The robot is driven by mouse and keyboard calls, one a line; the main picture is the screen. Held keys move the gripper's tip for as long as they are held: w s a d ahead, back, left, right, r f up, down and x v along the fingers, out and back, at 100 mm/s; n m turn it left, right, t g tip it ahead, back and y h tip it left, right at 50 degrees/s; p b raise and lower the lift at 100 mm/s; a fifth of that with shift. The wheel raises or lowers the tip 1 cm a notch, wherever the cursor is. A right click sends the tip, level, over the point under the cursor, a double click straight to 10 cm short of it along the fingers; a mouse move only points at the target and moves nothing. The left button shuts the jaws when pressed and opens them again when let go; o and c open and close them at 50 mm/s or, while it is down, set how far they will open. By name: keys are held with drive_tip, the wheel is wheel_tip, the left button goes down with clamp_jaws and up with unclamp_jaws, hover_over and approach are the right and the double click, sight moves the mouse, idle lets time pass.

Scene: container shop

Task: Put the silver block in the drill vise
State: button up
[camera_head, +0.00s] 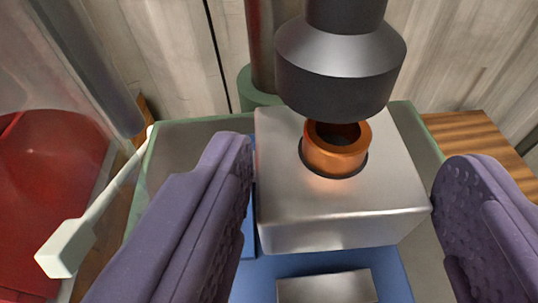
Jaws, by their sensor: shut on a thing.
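The silver block (335,212) is a shiny metal cuboid with a copper-coloured ring (336,160) set in a hole in its top. My gripper (348,165) has two purple fingers, one on each side of the block, and is shut on it. The drill vise (250,281) is blue and lies under the block, with a silver jaw piece (327,288) in front at the bottom of the view. The block hides much of the vise, so I cannot tell whether the block touches it.
The dark drill chuck (340,75) hangs just above and behind the ring. A green-edged drill table (185,132) spreads around the vise. A white-ended handle (66,250) and a red object (40,170) are at the left. Wooden planks (478,145) show at the right.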

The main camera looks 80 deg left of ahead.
sight(323, 245)
drive_tip(key=shift+s+a, duration=0.1)
drive_tip(key=shift+a, duration=0.15)
wheel_tip(323, 245, down, 4)
drive_tip(key=shift+r+b, duration=0.1)
drive_tip(key=shift+b, duration=0.6)
drive_tip(key=shift+r, duration=0.15)
drive_tip(key=o, duration=1.3)
